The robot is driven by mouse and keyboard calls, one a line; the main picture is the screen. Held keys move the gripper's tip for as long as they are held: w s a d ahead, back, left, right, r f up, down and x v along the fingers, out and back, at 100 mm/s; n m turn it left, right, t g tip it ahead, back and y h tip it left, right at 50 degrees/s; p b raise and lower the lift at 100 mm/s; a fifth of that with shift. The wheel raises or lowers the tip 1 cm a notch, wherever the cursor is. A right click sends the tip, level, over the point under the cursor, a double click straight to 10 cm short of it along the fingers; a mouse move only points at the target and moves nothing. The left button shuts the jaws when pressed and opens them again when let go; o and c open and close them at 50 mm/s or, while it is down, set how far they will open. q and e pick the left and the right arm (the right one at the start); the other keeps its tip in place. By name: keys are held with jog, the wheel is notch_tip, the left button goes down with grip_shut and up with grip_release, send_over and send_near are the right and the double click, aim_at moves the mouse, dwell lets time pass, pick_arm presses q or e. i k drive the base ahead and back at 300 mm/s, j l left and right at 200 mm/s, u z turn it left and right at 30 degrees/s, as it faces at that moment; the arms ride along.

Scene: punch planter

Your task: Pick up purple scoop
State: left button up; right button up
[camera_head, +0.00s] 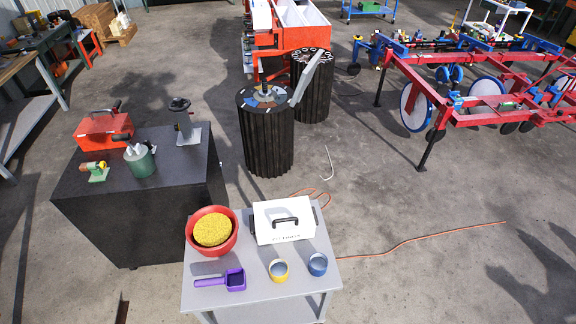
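The purple scoop (235,280) lies on the small grey table (205,302), near its front left. Its square cup is at the right and its handle points left. Nothing touches it from above. A red bowl (190,240) filled with yellow grains (212,231) stands just behind the scoop. Neither of my grippers is in view.
A yellow cup (278,271), a blue cup (317,265) and a white case (284,222) with a black handle share the table. A black bench (110,220) with tools stands to the left. Black ribbed cylinders (266,140) stand behind. An orange cord (420,244) crosses the floor at right.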

aim_at(235, 280)
jog(key=u, duration=0.8)
